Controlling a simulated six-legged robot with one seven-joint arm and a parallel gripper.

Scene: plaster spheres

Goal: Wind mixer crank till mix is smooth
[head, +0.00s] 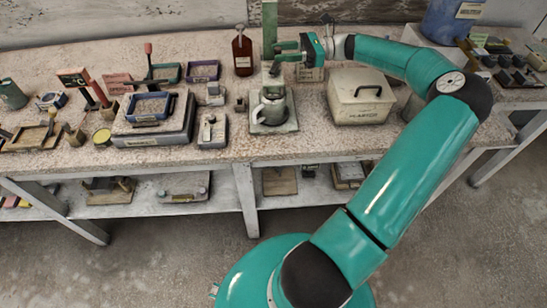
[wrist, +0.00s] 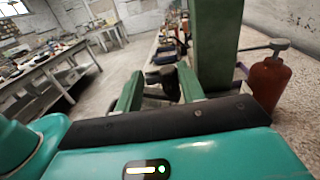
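The mixer stands near the middle of the bench: a tall green column (head: 270,28), a metal mixing cup (head: 270,106) with a handle and a square base plate (head: 275,127). The green column also shows in the wrist view (wrist: 216,45). My gripper (head: 275,51) is level with the column, above the cup. In the wrist view its two green fingers (wrist: 160,78) are apart. A dark piece shows between or beyond the fingertips; I cannot tell whether it is the crank or whether they touch it. The mix inside the cup cannot be made out.
A cream lidded box (head: 360,97) stands right of the mixer. A red-brown bottle (head: 242,52) stands behind left and shows in the wrist view (wrist: 268,82). A grey block with a blue-rimmed tray (head: 152,138) and small tools crowd the left. A blue drum (head: 450,20) is back right.

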